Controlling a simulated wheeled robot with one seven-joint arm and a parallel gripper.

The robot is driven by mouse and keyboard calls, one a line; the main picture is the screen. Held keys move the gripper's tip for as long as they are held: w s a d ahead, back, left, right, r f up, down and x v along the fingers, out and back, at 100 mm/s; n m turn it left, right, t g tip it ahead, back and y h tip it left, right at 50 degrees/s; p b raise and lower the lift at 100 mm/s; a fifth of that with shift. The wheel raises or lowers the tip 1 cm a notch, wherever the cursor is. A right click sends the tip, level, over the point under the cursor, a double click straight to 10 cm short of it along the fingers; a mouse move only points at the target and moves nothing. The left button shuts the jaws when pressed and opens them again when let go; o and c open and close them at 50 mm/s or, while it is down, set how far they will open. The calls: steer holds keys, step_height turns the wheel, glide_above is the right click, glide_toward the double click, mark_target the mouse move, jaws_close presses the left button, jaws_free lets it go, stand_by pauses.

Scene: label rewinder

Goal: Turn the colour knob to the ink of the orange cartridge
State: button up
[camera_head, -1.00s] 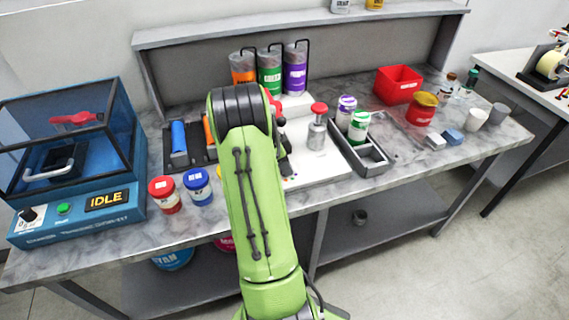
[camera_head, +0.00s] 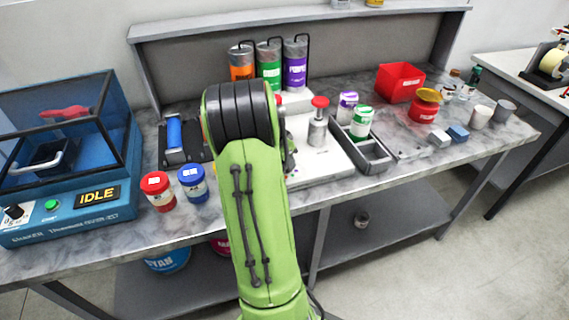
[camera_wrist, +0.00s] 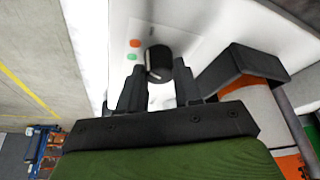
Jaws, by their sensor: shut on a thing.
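The black colour knob (camera_wrist: 158,62) sits on a white panel in the wrist view, with a pale pointer line on its face. An orange dot (camera_wrist: 135,43) and a green dot (camera_wrist: 131,57) are printed to its left. My gripper (camera_wrist: 160,82) has one finger on each side of the knob and is shut on it. The orange cartridge (camera_head: 241,62) stands at the back of the bench in the head view, left of the green cartridge (camera_head: 269,68) and the purple cartridge (camera_head: 295,62). My arm hides the knob and gripper in the head view.
A white machine base (camera_head: 322,158) with a red-topped stamp (camera_head: 319,125) stands right of my arm. Red (camera_head: 157,190) and blue (camera_head: 193,183) jars stand at the front left. A dark bracket (camera_wrist: 240,68) is close to the right finger in the wrist view.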

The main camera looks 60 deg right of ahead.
steer(key=shift+n, duration=0.6)
steer(key=shift+b, duration=0.3)
steer(key=shift+t, duration=0.3)
steer(key=o, duration=1)
steer(key=shift+o, duration=0.2)
steer(key=shift+r, duration=0.1)
steer(key=p+v, duration=0.3)
steer(key=v, duration=1.2)
steer(key=shift+a+r, duration=0.2)
steer(key=shift+r, duration=0.1)
